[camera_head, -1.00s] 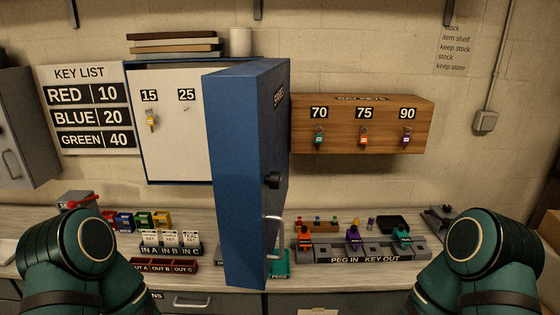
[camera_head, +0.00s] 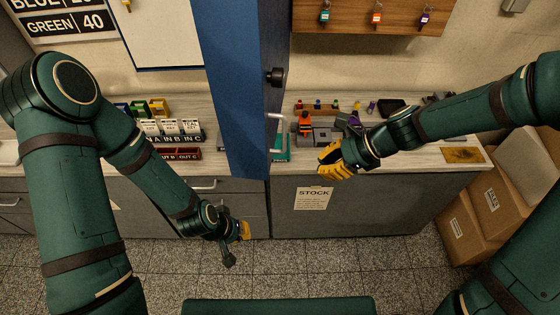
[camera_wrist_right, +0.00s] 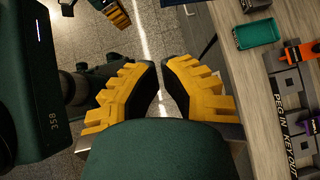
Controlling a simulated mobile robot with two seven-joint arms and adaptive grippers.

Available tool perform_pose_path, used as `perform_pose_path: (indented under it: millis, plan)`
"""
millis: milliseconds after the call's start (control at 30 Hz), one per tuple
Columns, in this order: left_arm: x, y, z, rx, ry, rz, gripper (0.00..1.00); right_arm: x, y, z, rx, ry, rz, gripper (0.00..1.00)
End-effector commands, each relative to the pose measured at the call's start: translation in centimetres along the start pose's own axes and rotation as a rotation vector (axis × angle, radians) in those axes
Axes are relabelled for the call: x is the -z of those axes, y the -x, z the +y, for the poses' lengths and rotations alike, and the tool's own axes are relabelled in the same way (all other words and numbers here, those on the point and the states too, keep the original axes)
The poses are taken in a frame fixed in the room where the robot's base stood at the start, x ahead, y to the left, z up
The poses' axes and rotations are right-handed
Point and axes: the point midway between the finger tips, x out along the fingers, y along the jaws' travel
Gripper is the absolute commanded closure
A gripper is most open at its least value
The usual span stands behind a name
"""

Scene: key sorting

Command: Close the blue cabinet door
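The blue cabinet door (camera_head: 233,90) stands open, swung out toward me, edge-on in the middle of the head view. It has a black knob (camera_head: 275,76) and, lower, a pale metal handle (camera_head: 279,122). The cabinet's white inside panel (camera_head: 160,35) shows behind it to the left. My left gripper (camera_head: 246,230) is low in front of the drawers, below the door and apart from it. Its fingers are too small to judge. My right gripper (camera_head: 334,162) is right of the door at the counter's front edge. In the right wrist view its fingertips (camera_wrist_right: 158,66) nearly meet, with nothing between them.
The counter (camera_head: 405,165) holds a grey key tray (camera_head: 322,136), a teal tray (camera_wrist_right: 258,33) and small coloured bins (camera_head: 150,107). A wooden key board (camera_head: 370,22) hangs right of the door. Cardboard boxes (camera_head: 490,205) stand at the right. The floor ahead is clear.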

Motion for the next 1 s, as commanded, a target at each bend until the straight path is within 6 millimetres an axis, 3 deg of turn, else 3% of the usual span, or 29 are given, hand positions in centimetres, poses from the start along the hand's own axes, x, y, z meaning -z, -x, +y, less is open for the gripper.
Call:
perform_pose_path:
  millis: [167,633,800,1000]
  plan:
    - [-0.1,-0.3,-0.1,0.000,0.000,-0.001,1.00,-0.3,-1.1,0.0,-0.004,-0.016,-0.013,1.00]
    - [-0.3,-2.5,-0.9,0.005,0.001,0.000,1.00,-0.2,-10.1,0.1,-0.005,-0.014,-0.010,1.00]
    - [-0.2,-2.3,-0.8,0.005,0.001,0.001,1.00,-2.1,-11.6,0.0,-0.003,-0.010,-0.010,1.00]
    - [-0.3,-2.2,-0.8,0.005,0.001,0.000,1.00,-3.1,-12.5,0.0,-0.002,-0.011,-0.009,1.00]
